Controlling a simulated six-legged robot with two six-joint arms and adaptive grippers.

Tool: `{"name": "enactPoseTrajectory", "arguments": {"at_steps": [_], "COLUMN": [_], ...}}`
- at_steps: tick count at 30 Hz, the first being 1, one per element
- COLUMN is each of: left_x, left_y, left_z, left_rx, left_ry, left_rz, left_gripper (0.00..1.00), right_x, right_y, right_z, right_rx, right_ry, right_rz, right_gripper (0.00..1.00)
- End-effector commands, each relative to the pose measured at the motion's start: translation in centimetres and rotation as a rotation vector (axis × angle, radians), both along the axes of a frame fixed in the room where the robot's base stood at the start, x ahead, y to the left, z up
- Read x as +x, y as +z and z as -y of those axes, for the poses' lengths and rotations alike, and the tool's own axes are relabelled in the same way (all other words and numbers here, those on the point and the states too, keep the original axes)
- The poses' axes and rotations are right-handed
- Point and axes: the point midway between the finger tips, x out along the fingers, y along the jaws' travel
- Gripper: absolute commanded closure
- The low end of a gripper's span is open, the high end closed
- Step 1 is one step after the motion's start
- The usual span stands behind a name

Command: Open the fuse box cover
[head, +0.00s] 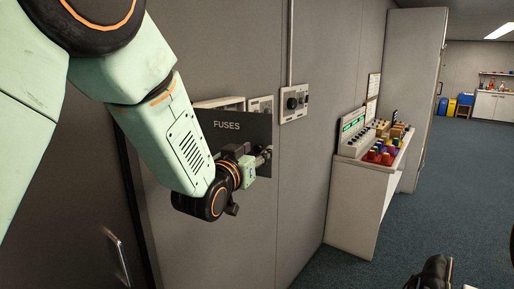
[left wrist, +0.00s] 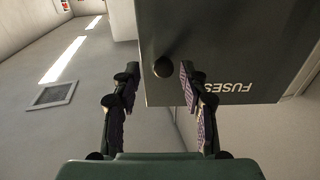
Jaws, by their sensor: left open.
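The fuse box cover (head: 228,126) is a dark grey panel lettered FUSES on the wall, partly hidden behind my left arm. In the left wrist view the cover (left wrist: 225,45) shows with its lettering upside down and a round dark knob (left wrist: 163,67) near one edge. My left gripper (head: 265,157) is at the cover's lower right. In the left wrist view its fingers (left wrist: 158,76) are open, with the knob appearing between the fingertips. I cannot tell whether they touch it. A dark part at the head view's lower right may be my right gripper (head: 436,272); its jaws are unclear.
Pale boxes (head: 220,103) show above the cover. A switch box (head: 294,102) with a conduit is on the wall to the right. A white cabinet (head: 352,205) carries a control panel and colourful items. A tall grey partition (head: 412,80) stands beyond. The blue floor at right is clear.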

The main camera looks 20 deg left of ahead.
Motion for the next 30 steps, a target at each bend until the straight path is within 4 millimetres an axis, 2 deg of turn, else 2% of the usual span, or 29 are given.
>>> {"name": "enactPoseTrajectory", "arguments": {"at_steps": [5,14,30], "left_x": [1.18,1.33,1.33], "left_y": [0.02,-0.06,0.00], "left_z": [0.12,0.13,0.08], "left_rx": [-0.001,-0.001,-0.002], "left_ry": [0.002,0.002,0.003], "left_rz": [0.000,-0.001,0.000], "left_gripper": [0.56,0.56,1.00], "right_x": [0.00,0.00,0.00], "right_y": [0.29,0.27,0.27], "right_z": [0.00,0.00,0.00], "right_rx": [0.000,0.000,0.000], "right_ry": [0.000,0.000,0.000], "right_rz": [0.000,0.000,0.000], "right_gripper": [0.60,0.60,0.60]}}
